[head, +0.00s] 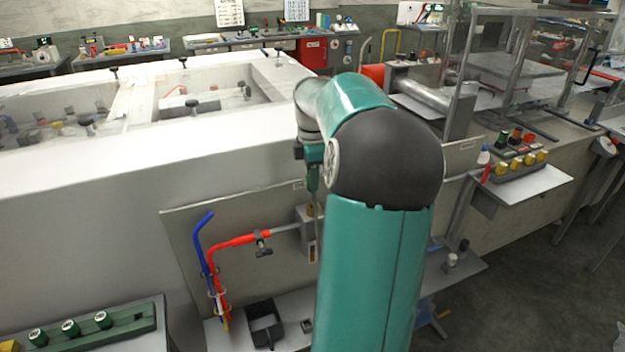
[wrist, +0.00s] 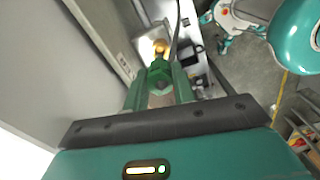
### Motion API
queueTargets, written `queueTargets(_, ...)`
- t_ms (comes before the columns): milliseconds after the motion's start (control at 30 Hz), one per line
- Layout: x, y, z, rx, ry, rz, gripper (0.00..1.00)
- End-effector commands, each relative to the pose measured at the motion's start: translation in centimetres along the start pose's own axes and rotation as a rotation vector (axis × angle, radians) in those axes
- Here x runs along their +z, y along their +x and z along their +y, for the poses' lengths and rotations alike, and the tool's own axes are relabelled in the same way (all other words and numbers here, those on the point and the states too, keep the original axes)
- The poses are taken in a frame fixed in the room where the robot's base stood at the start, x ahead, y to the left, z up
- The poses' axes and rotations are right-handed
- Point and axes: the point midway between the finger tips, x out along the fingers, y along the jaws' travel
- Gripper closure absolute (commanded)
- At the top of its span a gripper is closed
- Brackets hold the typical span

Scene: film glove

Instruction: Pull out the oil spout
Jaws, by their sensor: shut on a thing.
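My gripper (wrist: 160,72) points down at a small grey box on an upright panel. In the wrist view its green fingers come together on a small part, taken to be the oil spout. A brass-coloured bit of the oil spout (wrist: 160,47) shows just beyond the fingertips. The rest is hidden by the fingers. In the head view my gripper (head: 312,180) is above the grey box (head: 306,233), partly covered by my arm. The spout's seat in the box cannot be seen clearly.
A black open bin (head: 265,322) stands on the shelf below. A long white tank wall (head: 130,190) rises behind the panel.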

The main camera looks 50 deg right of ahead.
Motion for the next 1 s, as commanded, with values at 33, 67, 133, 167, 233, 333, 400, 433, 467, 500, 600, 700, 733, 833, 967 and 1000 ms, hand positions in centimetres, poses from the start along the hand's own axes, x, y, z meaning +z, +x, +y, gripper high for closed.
queueTargets(33, 0.0, -0.2, 0.0, 0.001, 0.0, 0.0, 1.0)
queueTargets(67, 0.0, -0.3, 0.0, 0.001, 0.0, 0.0, 1.0)
queueTargets(133, 0.0, -0.4, 0.0, 0.001, 0.0, 0.0, 1.0)
queueTargets(167, 0.0, -0.5, 0.0, 0.001, -0.001, 0.0, 1.0)
queueTargets(233, 0.0, -0.5, 0.0, 0.0, -0.001, 0.0, 1.0)
queueTargets(333, 0.0, -0.5, 0.0, 0.0, -0.001, 0.0, 1.0)
queueTargets(400, 0.0, -0.5, 0.0, 0.0, -0.001, 0.0, 1.0)
queueTargets(433, 0.0, -0.5, 0.0, 0.0, -0.001, 0.0, 1.0)
queueTargets(467, 0.0, -0.6, 0.0, 0.001, -0.001, 0.0, 1.0)
queueTargets(500, -0.1, -0.7, 0.0, 0.001, -0.001, 0.0, 1.0)
queueTargets(600, -0.1, -1.2, 0.0, 0.002, -0.002, 0.0, 1.0)
queueTargets(700, -0.1, -1.9, 0.0, 0.002, -0.002, 0.0, 1.0)
queueTargets(733, -0.1, -2.1, 0.0, 0.002, -0.001, 0.0, 1.0)
queueTargets(833, -0.1, -2.8, 0.0, 0.002, -0.001, 0.0, 1.0)
queueTargets(967, -0.1, -3.4, 0.0, 0.001, -0.002, 0.0, 1.0)
queueTargets(1000, -0.1, -3.5, 0.0, 0.0, -0.002, 0.0, 1.0)
